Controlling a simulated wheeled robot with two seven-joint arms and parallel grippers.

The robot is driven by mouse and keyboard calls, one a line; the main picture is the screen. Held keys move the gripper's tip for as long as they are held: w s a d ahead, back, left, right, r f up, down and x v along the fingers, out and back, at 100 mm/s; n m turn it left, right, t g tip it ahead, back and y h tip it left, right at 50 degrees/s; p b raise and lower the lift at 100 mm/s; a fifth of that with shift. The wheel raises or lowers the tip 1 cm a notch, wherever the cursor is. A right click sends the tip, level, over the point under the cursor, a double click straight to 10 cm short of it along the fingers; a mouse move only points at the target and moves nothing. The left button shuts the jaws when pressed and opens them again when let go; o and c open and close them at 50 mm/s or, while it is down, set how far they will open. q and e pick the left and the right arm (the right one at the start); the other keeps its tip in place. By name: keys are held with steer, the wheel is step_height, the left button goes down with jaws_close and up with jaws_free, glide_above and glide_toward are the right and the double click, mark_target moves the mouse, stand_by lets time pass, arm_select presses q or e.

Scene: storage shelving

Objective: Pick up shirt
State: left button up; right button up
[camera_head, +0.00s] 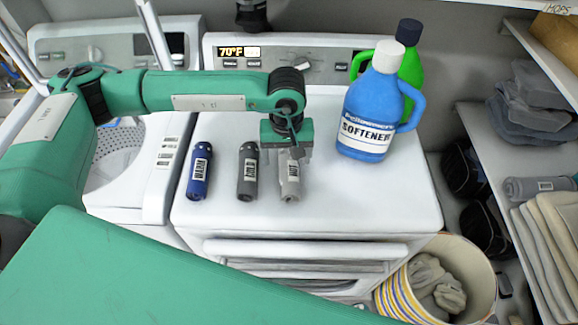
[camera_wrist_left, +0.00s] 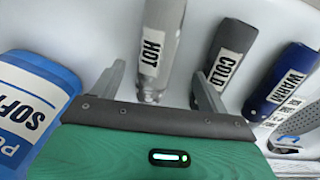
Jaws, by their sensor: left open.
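Three rolled bundles labelled WARM, COLD and HOT lie in a row on the white machine top; they look like rolled shirts. The blue WARM roll (camera_head: 199,172) is leftmost, the dark grey COLD roll (camera_head: 247,172) is in the middle, and the light grey HOT roll (camera_head: 290,180) is on the right. My left gripper (camera_head: 288,152) is over the HOT roll and partly hides it. In the left wrist view, the gripper (camera_wrist_left: 162,88) is open, with the HOT roll (camera_wrist_left: 157,40) between and beyond its fingers. It does not hold it.
A blue softener bottle (camera_head: 368,110) and a green bottle (camera_head: 410,68) stand right of the gripper. A striped basket (camera_head: 398,296) with grey cloth (camera_head: 436,285) is at lower right. Shelves on the right hold folded cloths (camera_head: 545,245) and another grey roll (camera_head: 538,188).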

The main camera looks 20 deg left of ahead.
mark_target(289, 166)
arm_select(q)
steer(key=shift+f+p, duration=0.85)
steer(key=shift+p, duration=0.05)
step_height(289, 166, down, 3)
steer(key=shift+w+d+f+p, duration=0.15)
steer(key=shift+p, duration=0.6)
steer(key=shift+f, duration=0.25)
steer(key=c, duration=1.1)
steer(key=shift+c, duration=0.2)
arm_select(e)
steer(key=r, duration=0.1)
steer(key=w+r, duration=0.1)
steer(key=r, duration=0.1)
steer(key=shift+w+d+r, duration=0.15)
steer(key=shift+w+r, duration=0.05)
steer(key=shift+w, duration=0.1)
